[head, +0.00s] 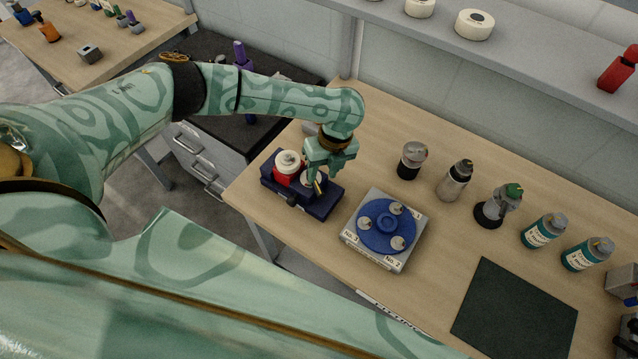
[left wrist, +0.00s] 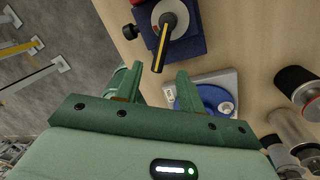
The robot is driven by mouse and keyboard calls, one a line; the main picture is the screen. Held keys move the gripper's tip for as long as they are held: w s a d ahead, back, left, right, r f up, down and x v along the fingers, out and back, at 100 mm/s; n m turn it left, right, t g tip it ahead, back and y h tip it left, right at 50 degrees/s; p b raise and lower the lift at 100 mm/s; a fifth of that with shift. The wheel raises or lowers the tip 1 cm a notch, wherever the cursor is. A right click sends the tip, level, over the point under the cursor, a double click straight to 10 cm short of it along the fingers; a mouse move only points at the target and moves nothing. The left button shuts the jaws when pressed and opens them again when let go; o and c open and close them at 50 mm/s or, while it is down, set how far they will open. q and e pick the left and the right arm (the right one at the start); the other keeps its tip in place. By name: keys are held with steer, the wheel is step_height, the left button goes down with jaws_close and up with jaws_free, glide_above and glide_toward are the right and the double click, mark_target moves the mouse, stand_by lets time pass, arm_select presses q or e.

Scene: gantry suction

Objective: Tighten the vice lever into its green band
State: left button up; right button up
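The dark blue vice (head: 328,202) stands at the table's left end, with a red and white part (head: 288,164) at its left side. In the left wrist view the vice (left wrist: 190,46) is at the top, cut off by the frame. Its lever (left wrist: 160,50), yellow and black, runs from a round pale hub (left wrist: 172,14) down the picture. My left gripper (head: 316,180) is over the vice's right part. In the wrist view the gripper (left wrist: 158,72) is open, with the lever's end between its fingertips and gaps on both sides. The green band cannot be made out. My right gripper is out of view.
A grey fixture (head: 380,258) with a blue disc (head: 386,222) stands just right of the vice. A dark green mat (head: 515,310) lies front right.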

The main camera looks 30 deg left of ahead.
mark_target(318, 186)
arm_select(q)
steer(key=f, duration=0.4)
steer(key=shift+s+a+f+b, duration=0.25)
steer(key=shift+s+a+b, duration=0.05)
steer(key=shift+s+a, duration=0.05)
steer(key=shift+f, duration=0.4)
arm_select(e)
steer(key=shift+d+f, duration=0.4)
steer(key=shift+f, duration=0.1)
arm_select(q)
steer(key=shift+c, duration=0.3)
